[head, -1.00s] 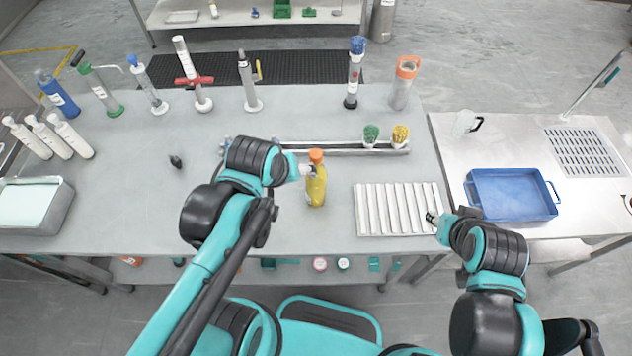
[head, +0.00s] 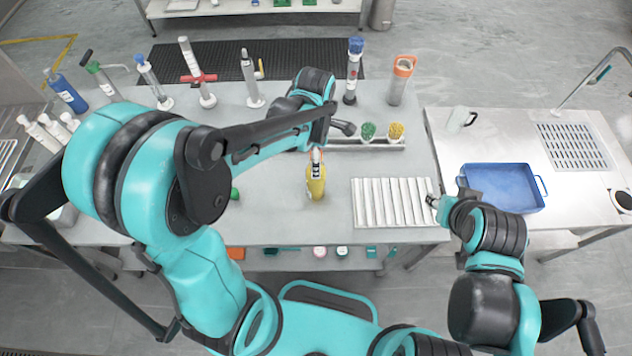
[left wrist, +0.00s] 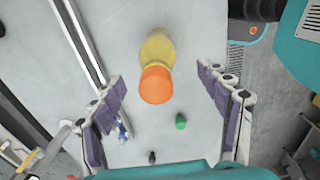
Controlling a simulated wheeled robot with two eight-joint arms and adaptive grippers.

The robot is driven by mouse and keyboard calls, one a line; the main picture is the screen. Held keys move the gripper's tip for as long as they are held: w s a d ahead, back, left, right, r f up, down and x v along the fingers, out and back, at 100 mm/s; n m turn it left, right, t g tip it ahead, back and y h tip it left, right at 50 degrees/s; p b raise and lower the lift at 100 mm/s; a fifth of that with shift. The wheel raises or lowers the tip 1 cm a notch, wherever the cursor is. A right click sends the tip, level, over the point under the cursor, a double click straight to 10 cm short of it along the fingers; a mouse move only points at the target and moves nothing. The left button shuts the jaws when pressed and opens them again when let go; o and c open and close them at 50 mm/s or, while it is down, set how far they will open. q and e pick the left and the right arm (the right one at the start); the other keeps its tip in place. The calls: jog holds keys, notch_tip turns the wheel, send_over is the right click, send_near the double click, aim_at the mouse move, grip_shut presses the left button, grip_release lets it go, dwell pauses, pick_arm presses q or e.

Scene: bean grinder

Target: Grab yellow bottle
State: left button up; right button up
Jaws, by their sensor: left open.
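The yellow bottle (head: 316,185) stands upright near the middle of the table in the head view. My left gripper (head: 317,158) is over its top and hides the cap there. In the left wrist view my left gripper (left wrist: 162,78) is open, with one finger on each side of the orange cap (left wrist: 156,85). The yellow body (left wrist: 157,48) shows beyond the cap, and gaps separate it from both fingers. My right gripper (head: 433,203) is beside the white ribbed tray's right edge; its jaws are too small to judge.
The white ribbed tray (head: 392,204) lies right of the bottle. A metal rack (head: 365,144) with green and yellow brush heads is behind it. A blue tray (head: 502,188) sits on the right table. Tall tools line the table's back. My left arm hides much of the table's left.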

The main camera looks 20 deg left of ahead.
pick_arm(q)
jog(key=f, duration=0.2)
jog(key=f+b, duration=0.1)
jog(key=f, duration=0.2)
jog(key=shift+w+f+b, duration=0.2)
jog(key=shift+f+b, duration=0.1)
jog(key=shift+f, duration=0.05)
jog(key=shift+c, duration=0.3)
grip_shut()
jog(key=shift+r, duration=0.1)
